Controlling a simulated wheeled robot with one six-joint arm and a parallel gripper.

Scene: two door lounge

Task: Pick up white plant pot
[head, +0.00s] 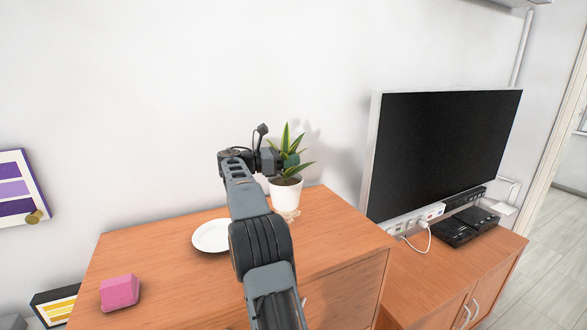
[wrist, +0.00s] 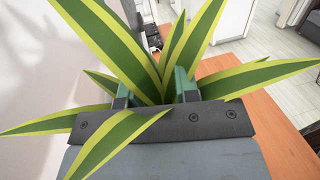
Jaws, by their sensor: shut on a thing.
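The white plant pot (head: 286,194) holds a plant with green, yellow-edged leaves (head: 285,138). It stands upright near the back right of the wooden cabinet top, or just above it; I cannot tell which. In the wrist view the leaves (wrist: 140,60) spread around and between my gripper's two green fingertips (wrist: 158,88). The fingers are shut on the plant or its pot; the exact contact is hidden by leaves. The pot itself is hidden in the wrist view.
A white plate (head: 211,236) and a pink block (head: 119,292) lie on the wooden cabinet (head: 165,258). A large television (head: 445,150) stands on a lower cabinet at the right, with black boxes (head: 453,232) beside it. The white wall is close behind the plant.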

